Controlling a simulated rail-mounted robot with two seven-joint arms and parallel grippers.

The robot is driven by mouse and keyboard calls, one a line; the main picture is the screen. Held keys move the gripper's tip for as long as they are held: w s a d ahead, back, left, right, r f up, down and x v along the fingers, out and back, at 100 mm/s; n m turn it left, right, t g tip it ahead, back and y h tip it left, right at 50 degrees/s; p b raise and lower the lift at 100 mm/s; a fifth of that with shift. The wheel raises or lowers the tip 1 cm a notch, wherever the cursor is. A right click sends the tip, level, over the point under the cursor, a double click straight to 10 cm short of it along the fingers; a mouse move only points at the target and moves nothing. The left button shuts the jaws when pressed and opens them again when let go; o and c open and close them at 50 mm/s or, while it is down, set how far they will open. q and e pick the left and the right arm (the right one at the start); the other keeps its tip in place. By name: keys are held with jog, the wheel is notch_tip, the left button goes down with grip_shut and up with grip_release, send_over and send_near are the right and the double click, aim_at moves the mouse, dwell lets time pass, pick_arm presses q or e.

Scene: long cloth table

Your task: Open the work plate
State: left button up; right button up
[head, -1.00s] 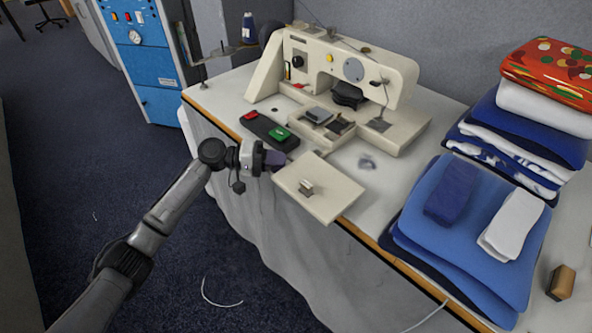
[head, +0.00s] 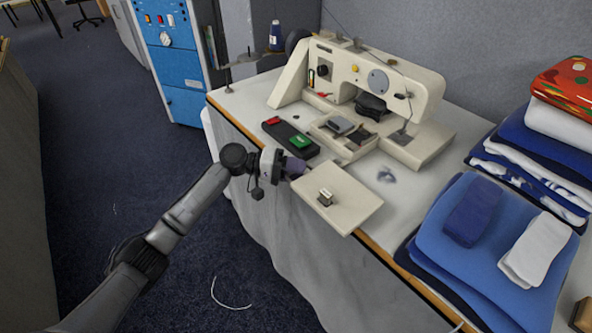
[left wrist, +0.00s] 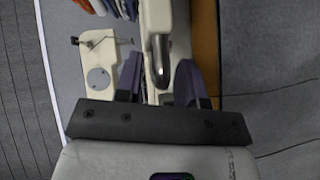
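My left gripper (head: 299,166) is at the plate's left corner; contact cannot be told from the head view. In the left wrist view, its two purple fingers (left wrist: 160,78) stand apart, with a cream strip, likely the plate (left wrist: 160,20), and a rounded metal piece between them. My right gripper is not in view.
A black control box (head: 283,133) with red and green buttons lies just behind the gripper. Folded blue cloths (head: 455,237) lie right of the plate, with a taller cloth stack (head: 530,150) behind. A blue cabinet (head: 168,55) stands at the back left.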

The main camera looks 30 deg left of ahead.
pick_arm(q)
jog(key=p+v, duration=0.2)
jog(key=v, duration=1.1)
jog(key=shift+s+a, duration=0.25)
jog(key=shift+a, duration=0.05)
jog(key=shift+r, duration=0.1)
